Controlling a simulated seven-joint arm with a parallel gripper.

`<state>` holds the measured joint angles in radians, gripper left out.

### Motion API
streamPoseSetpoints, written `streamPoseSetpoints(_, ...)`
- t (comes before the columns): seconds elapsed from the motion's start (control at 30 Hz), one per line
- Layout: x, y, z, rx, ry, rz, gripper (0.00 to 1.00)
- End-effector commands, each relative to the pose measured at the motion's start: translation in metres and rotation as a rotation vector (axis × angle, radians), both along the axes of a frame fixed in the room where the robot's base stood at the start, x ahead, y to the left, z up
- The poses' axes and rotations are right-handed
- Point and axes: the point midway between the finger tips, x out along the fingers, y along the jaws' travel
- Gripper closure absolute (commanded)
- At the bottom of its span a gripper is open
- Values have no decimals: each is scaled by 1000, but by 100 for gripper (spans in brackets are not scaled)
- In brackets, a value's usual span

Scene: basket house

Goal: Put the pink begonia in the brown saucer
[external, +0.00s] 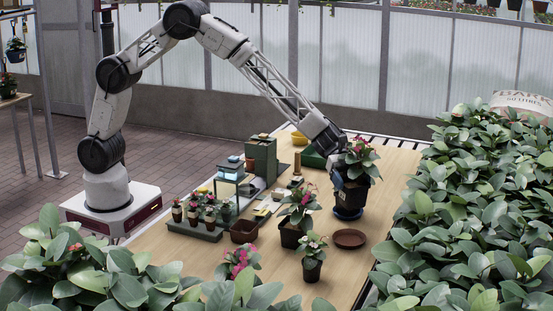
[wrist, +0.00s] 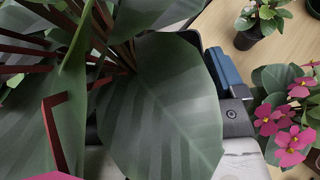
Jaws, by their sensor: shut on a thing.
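The potted plant with pink-red flowers (external: 357,158), which looks like the pink begonia, is in my gripper (external: 338,178). My gripper is shut on its dark pot (external: 352,196), which is upright. The pot is over or in a blue saucer (external: 347,213); I cannot tell whether it touches. The brown saucer (external: 349,239) lies empty on the table, nearer the camera than the held pot. In the wrist view, large green leaves and red stems of the held plant (wrist: 160,110) hide most of the gripper; one grey and blue finger (wrist: 232,100) shows.
Potted plants stand left of the brown saucer: one with pink flowers (external: 297,222) and a small pale-flowered one (external: 312,258). A magenta-flowered plant (external: 240,262) is nearer the front. Dense foliage (external: 480,200) borders the right side. Bare table lies around the brown saucer.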

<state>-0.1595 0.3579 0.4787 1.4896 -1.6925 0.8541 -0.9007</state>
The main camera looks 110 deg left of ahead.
Motion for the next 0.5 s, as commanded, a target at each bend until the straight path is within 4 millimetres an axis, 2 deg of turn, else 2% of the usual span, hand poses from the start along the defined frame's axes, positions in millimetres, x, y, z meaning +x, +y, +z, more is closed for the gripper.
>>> streamPoseSetpoints(0.2,0,0,-20,0,-3,-1,42)
streamPoseSetpoints(0.5,0,0,-21,1,-3,-1,42)
